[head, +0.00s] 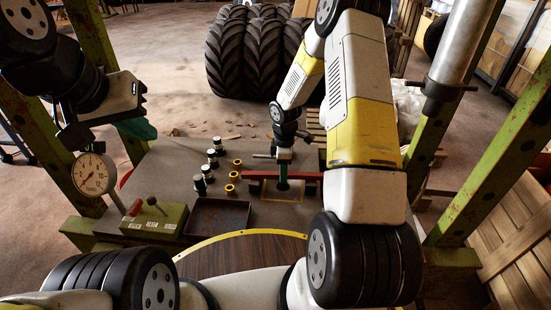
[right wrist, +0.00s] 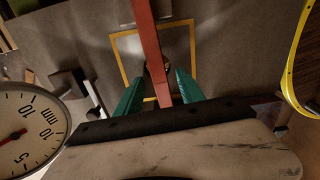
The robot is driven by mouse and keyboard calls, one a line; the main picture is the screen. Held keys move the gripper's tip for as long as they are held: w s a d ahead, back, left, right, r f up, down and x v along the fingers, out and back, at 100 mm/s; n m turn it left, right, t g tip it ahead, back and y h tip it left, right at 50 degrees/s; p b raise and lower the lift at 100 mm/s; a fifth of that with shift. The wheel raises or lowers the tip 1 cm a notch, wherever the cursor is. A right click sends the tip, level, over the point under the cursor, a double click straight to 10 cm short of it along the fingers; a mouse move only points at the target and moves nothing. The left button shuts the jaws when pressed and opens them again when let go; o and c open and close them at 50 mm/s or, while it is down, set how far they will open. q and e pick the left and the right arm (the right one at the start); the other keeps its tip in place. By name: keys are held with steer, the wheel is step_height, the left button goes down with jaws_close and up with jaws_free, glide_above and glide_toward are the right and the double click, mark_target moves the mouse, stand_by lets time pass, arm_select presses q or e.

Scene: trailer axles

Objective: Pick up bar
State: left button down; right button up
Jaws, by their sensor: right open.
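The bar is a long red piece (head: 305,175) lying crosswise over the yellow-outlined square on the grey table. It also shows in the right wrist view (right wrist: 147,45), running from the top edge down between my fingers. My right gripper (head: 283,178) points down at the bar's middle. In the right wrist view its two green fingers (right wrist: 158,88) are apart, one on each side of the bar; I cannot tell whether they touch it. My left gripper (head: 140,129) is at the left, away from the bar, its green fingertips partly hidden and its opening unclear.
A dark tray (head: 218,203), a green control box with levers (head: 155,216) and a dial gauge (head: 94,174) are at the left. Black cylinders (head: 207,173) and yellow rings (head: 232,183) stand left of the bar. Green posts (head: 470,190) flank the table.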

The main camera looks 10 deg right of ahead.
steer(key=shift+c, duration=0.4)
jaws_close()
steer(key=shift+w+r, duration=0.1)
stand_by(0.8)
